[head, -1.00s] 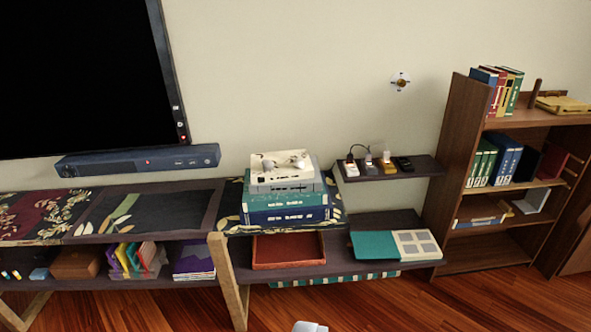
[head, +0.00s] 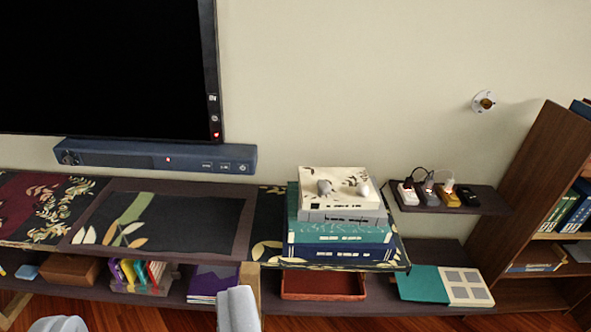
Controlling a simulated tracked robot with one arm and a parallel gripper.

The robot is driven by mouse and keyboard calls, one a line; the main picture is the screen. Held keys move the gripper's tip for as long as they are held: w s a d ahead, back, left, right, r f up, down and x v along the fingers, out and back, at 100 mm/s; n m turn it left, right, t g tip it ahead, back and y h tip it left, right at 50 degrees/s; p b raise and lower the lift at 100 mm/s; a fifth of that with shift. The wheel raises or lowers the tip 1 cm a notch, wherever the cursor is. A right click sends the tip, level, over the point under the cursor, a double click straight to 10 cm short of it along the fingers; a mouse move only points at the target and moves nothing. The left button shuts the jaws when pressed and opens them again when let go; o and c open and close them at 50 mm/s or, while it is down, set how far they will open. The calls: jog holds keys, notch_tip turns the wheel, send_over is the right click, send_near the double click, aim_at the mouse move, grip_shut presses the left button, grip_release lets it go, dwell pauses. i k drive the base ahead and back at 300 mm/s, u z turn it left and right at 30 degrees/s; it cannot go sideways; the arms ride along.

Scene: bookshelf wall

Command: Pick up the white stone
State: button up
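A small white stone (head: 364,188) lies on top of a stack of books, at its right side. A grey stone (head: 324,187) lies to its left, apart from it. The top book (head: 345,203) has a pale cover with dark leaf marks. My gripper (head: 150,316) shows at the bottom left edge as two pale grey fingers set wide apart, with nothing seen between them. It is in front of the shelf unit, lower and left of the stone in the picture. The lower parts of the fingers are cut off by the frame.
The book stack stands on a low dark console (head: 160,192) below a TV (head: 100,70) and soundbar (head: 155,157). A small wall shelf (head: 480,200) with plugs and cables is close on the right. A bookcase (head: 535,170) stands farther right.

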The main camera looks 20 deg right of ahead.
aim_at(362, 190)
jog(key=z, duration=0.05)
jog(key=i, duration=1.25)
jog(key=z, duration=0.65)
jog(key=i, duration=0.4)
jog(key=z, duration=0.35)
jog(key=k, duration=0.9)
jog(key=z, duration=0.15)
jog(key=i, duration=0.9)
jog(key=u, duration=0.05)
